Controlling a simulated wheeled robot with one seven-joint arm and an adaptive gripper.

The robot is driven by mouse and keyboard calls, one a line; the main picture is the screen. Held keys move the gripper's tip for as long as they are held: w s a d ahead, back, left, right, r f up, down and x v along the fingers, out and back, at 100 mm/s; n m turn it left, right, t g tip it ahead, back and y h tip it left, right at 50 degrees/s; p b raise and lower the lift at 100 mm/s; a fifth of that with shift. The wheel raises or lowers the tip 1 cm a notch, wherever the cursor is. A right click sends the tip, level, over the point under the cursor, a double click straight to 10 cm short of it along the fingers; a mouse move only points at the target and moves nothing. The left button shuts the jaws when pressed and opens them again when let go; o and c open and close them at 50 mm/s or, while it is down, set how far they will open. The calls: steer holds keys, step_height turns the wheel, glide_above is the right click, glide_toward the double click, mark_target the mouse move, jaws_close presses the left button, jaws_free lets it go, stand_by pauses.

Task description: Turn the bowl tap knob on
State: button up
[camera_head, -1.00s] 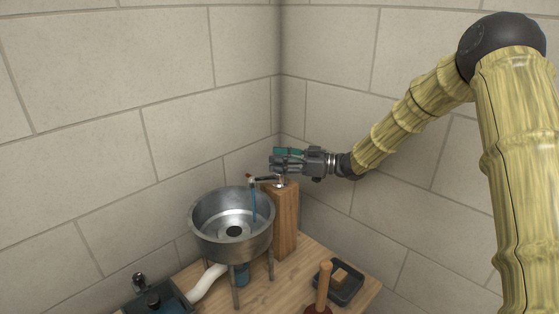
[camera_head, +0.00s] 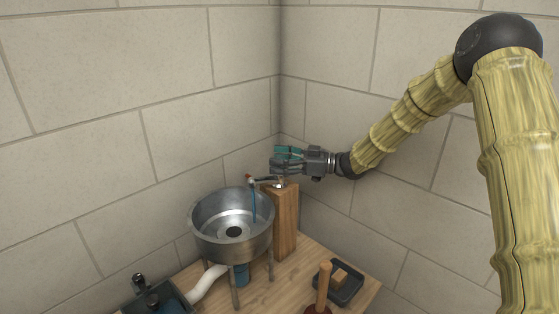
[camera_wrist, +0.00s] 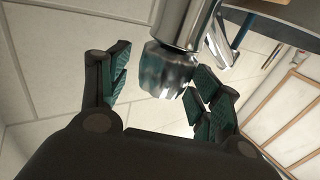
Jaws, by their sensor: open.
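The tap (camera_head: 277,184) stands on a wooden post beside the metal bowl (camera_head: 203,229). Its spout reaches over the bowl, with a small red part near its end. A thin blue line, like a water stream, hangs from the spout into the bowl. In the wrist view the faceted chrome tap knob (camera_wrist: 166,74) sits between the spread fingers of my gripper (camera_wrist: 158,68), close to the right finger pads; I cannot tell whether they touch. In the head view my gripper (camera_head: 275,160) is open just above the tap, its fingers hiding part of it.
The wooden post (camera_head: 285,222) and bowl stand on a wooden table (camera_head: 262,290) in a corner of block walls. A plunger (camera_head: 322,288) and a dark tray (camera_head: 347,289) are at the right. A white pipe (camera_head: 206,285) and a dark box (camera_head: 160,298) are at the left.

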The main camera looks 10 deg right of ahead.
step_height(320, 180, up, 10)
stand_by(0.6)
